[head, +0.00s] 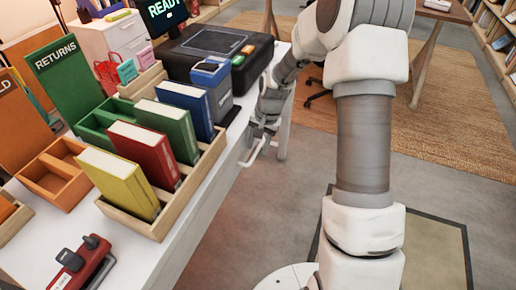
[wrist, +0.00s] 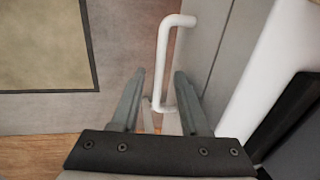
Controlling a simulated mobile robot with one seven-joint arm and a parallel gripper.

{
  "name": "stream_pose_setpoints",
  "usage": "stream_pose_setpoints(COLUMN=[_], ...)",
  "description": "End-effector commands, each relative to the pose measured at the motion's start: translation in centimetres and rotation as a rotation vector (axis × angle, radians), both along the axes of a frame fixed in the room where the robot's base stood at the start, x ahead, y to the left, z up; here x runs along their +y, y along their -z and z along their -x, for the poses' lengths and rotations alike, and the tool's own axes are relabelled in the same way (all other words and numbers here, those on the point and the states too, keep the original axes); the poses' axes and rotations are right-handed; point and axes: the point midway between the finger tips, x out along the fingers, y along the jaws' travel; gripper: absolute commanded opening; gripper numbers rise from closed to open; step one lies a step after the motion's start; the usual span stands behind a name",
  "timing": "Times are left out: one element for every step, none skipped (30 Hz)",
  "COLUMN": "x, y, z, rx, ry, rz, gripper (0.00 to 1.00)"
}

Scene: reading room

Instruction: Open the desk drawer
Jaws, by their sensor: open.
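The white drawer handle (wrist: 161,62) is a bar with bent ends standing out from the grey drawer front (wrist: 208,38). In the head view the handle (head: 253,153) shows just below the desk's right edge. My gripper (wrist: 160,77) is open, its two fingers apart. In the wrist view the handle's lower part lies between the fingers, without visible contact; I cannot tell the exact depth. In the head view my gripper (head: 262,128) is beside the desk edge, close to the handle. The drawer front is hidden there under the desk top.
The white desk (head: 168,247) carries a wooden book rack (head: 205,165) with yellow, red, green and blue books near its right edge. A black case (head: 217,50) stands farther back. A red hole punch (head: 82,262) is at the front.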

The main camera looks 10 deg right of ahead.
Motion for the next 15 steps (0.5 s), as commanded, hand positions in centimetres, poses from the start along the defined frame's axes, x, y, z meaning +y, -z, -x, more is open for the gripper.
stream_pose_setpoints(x=[0.07,0.09,0.10,0.11,0.11,0.11,0.11,0.11,0.11,0.11,0.11,0.11,0.10,0.10,0.10], y=[0.33,0.41,0.48,0.51,0.52,0.52,0.51,0.50,0.50,0.50,0.49,0.49,0.49,0.49,0.49], z=[-0.04,-0.05,-0.06,-0.06,-0.07,-0.07,-0.06,-0.06,-0.06,-0.06,-0.06,-0.05,-0.06,-0.05,-0.05], rx=[0.000,0.000,0.000,0.000,0.000,0.000,0.000,0.000,0.000,0.000,0.000,0.000,0.000,0.000,0.000], ry=[-0.001,-0.001,-0.001,-0.001,-0.001,-0.001,-0.001,-0.001,-0.001,-0.001,-0.001,-0.001,0.000,0.000,0.000], rz=[0.000,0.000,0.000,0.000,0.000,0.000,0.000,0.000,0.000,0.000,0.000,0.000,0.000,0.000,0.000], gripper=[0.45,0.45,0.45,0.45,0.45,0.45,0.45,0.45,0.45,0.45,0.43,0.36,0.30,0.25,0.18])
